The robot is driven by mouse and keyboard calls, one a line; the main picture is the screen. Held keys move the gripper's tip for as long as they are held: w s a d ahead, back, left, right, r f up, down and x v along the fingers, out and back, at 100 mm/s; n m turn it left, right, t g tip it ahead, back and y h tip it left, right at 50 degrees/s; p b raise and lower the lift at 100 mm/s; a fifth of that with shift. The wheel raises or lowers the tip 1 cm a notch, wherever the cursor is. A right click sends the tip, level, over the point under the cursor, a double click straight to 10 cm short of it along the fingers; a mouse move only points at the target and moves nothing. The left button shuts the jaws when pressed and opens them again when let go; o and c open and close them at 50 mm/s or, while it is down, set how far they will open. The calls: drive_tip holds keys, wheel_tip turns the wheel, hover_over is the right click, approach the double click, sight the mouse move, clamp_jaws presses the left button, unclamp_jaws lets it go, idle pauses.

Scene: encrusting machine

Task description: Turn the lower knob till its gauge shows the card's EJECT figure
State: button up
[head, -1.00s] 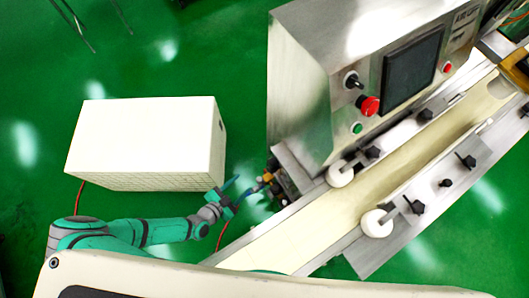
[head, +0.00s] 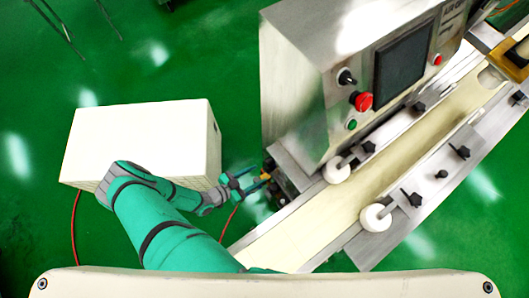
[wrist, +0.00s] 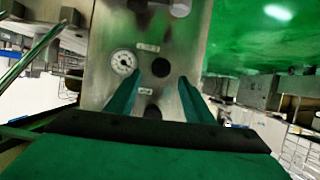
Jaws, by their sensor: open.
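In the wrist view a steel panel (wrist: 172,35) carries one round white gauge (wrist: 123,62) with a dark needle; its reading is too small to make out. A dark round knob (wrist: 160,67) is right of the gauge, and another dark round part (wrist: 153,112) is lower, between my fingers. I cannot tell for sure which is the lower knob. My gripper (wrist: 160,84) is open, its two green fingers on either side of these parts, with nothing held. In the head view my gripper (head: 243,184) is by the machine's left end. No readable card shows.
The encrusting machine's cabinet (head: 292,85) has a dark screen (head: 403,63) and a red button (head: 361,101). A pale conveyor belt (head: 340,205) runs below it. A white box (head: 150,135) stands left, close to my arm. Green floor (head: 240,80) is clear between box and cabinet.

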sight(266, 170)
drive_tip(key=shift+x, duration=2.7)
drive_tip(key=shift+c, duration=0.3)
drive_tip(key=c, duration=1)
